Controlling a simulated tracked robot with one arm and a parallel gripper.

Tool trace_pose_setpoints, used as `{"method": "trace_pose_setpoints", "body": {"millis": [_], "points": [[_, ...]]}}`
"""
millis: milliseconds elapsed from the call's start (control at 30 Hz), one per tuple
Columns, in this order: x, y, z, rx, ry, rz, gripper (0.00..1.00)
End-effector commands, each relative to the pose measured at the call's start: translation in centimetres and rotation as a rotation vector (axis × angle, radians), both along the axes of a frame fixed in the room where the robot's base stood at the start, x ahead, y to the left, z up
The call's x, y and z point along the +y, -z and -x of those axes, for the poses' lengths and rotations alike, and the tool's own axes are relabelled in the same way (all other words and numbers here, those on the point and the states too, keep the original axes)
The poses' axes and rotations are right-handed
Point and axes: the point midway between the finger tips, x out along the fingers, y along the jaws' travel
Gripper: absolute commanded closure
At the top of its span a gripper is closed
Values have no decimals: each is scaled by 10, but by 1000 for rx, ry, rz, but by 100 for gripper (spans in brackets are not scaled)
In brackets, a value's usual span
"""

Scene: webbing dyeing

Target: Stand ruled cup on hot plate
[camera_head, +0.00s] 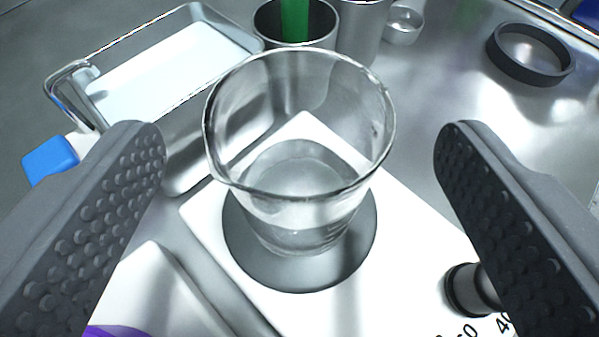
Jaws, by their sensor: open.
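The ruled cup (300,170) is a clear glass beaker with clear liquid in its lower part. It stands upright on the grey round disc (245,250) of the white hot plate (405,255). My gripper (300,140) is open, with one dark studded finger on each side of the cup. Both fingers are apart from the glass. The cup hides part of the disc and of the plate's white top.
A metal tray (155,65) with a white inside lies at the back left. Metal cups (362,30), one holding something green (294,20), stand behind the beaker. A dark ring (530,53) lies at the back right. A knob (470,290) is near the right finger.

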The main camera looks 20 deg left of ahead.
Motion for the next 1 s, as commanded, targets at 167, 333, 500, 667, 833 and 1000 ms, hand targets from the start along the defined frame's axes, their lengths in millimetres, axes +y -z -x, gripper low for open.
{"method": "trace_pose_setpoints", "body": {"millis": [167, 333, 500, 667, 833, 1000], "points": [[-11, -10, 23, 2, 0, 0, 23], [-20, -20, 43, 1, 1, 0, 23], [-28, -26, 58, 1, 1, 1, 23], [-31, -31, 65, -1, 1, 0, 23], [-32, -31, 68, 0, 1, 0, 23], [-33, -31, 67, 0, 2, 1, 23]]}}
